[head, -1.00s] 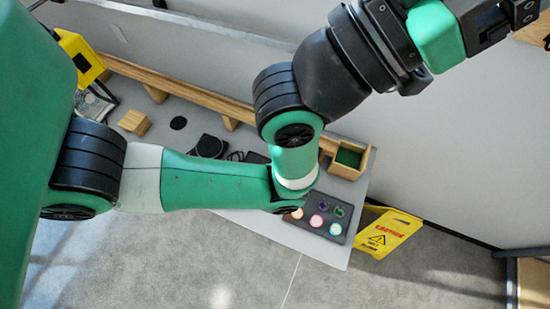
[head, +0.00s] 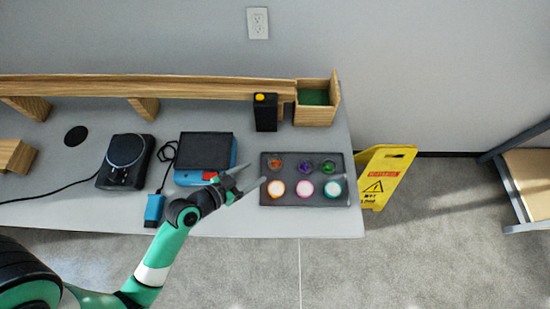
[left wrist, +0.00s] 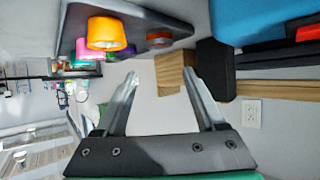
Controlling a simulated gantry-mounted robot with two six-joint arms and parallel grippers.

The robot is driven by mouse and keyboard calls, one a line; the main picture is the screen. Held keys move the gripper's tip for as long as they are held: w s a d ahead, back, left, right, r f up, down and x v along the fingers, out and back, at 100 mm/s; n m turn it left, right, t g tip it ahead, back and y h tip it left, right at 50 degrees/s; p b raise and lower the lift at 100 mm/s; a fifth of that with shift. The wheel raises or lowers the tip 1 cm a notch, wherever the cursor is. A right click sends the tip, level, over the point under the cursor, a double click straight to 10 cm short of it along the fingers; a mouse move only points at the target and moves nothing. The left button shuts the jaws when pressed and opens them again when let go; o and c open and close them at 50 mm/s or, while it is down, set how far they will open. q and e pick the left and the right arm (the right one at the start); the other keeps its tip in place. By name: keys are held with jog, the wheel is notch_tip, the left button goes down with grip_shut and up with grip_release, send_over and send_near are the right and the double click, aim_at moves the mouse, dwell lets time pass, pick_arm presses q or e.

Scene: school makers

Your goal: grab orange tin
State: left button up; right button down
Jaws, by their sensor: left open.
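The orange tin (head: 276,188) stands at the front left of a dark tray (head: 318,177) on the table's right part. In the left wrist view the orange tin (left wrist: 107,35) shows at the upper left, beyond the fingertips and off to one side. My left gripper (head: 252,175) is open and empty, just left of the tray, with its fingers pointing toward it. Its two spread fingers show in the left wrist view (left wrist: 160,75). The gap to the tin is hard to judge. My right gripper is not in view.
A pink tin (head: 305,189) and a green tin (head: 332,189) stand right of the orange one. Small bowls (head: 306,166) sit behind them. A blue-and-black device (head: 205,150) and a black box (head: 265,115) are nearby. A yellow caution sign (head: 385,178) stands beyond the table's right edge.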

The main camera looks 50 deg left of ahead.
aim_at(273, 163)
pick_arm(q)
jog(key=shift+s+d+f, duration=0.1)
jog(key=shift+s+f, duration=0.3)
jog(key=shift+f, duration=0.25)
jog(key=shift+w, duration=0.1)
jog(key=b+x, duration=0.1)
jog(key=x, duration=0.5)
jog(key=shift+w, duration=0.2)
jog(key=b+x, duration=0.2)
jog(key=x, duration=0.2)
jog(key=shift+w+f, duration=0.1)
jog(key=shift+f, duration=0.25)
jog(key=shift+w+f, duration=0.1)
jog(key=shift+w, duration=0.25)
jog(key=shift+a, duration=0.2)
jog(key=c, duration=1)
